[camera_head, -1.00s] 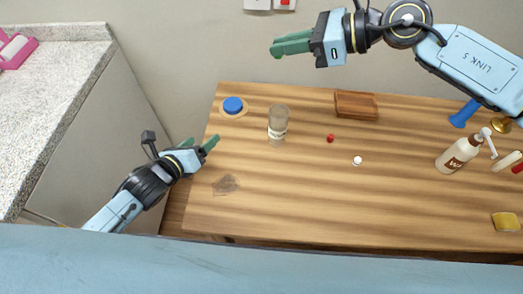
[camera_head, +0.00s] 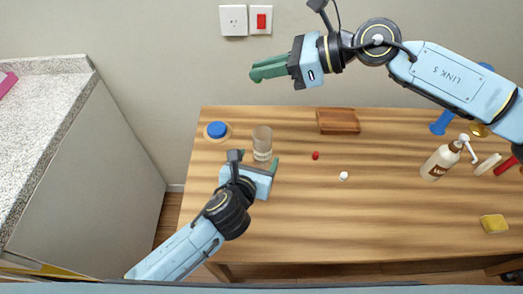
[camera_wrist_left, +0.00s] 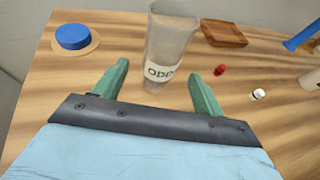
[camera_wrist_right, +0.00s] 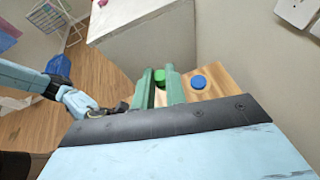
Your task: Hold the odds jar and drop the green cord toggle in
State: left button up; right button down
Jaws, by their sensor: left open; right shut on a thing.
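The odds jar (camera_head: 262,142) is a clear, open-topped jar standing upright on the wooden table, its pale label partly readable in the left wrist view (camera_wrist_left: 170,38). My left gripper (camera_head: 258,162) is open at the jar's near side. In the left wrist view its fingers (camera_wrist_left: 158,72) point toward the jar, one at each side of its lower part; I cannot tell if they touch it. My right gripper (camera_head: 255,73) is high above the table's back left, shut on the green cord toggle (camera_wrist_right: 160,76), which shows between its fingers in the right wrist view.
A blue lid (camera_head: 217,130) lies on a round mat left of the jar. A wooden tray (camera_head: 338,121), a red piece (camera_head: 316,155) and a white piece (camera_head: 343,176) lie to the right. A pump bottle (camera_head: 441,161) and yellow sponge (camera_head: 493,224) are further right. The table's front middle is clear.

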aim_at(260, 156)
pick_arm(q)
jog(key=shift+x, duration=2.85)
jog(key=c, duration=1.1)
jog(key=shift+o, duration=0.2)
pick_arm(e)
notch_tip(260, 156, down, 11)
jog(key=d, duration=0.3)
jog(key=c, duration=1.4)
grip_release()
jog(key=shift+o, duration=0.2)
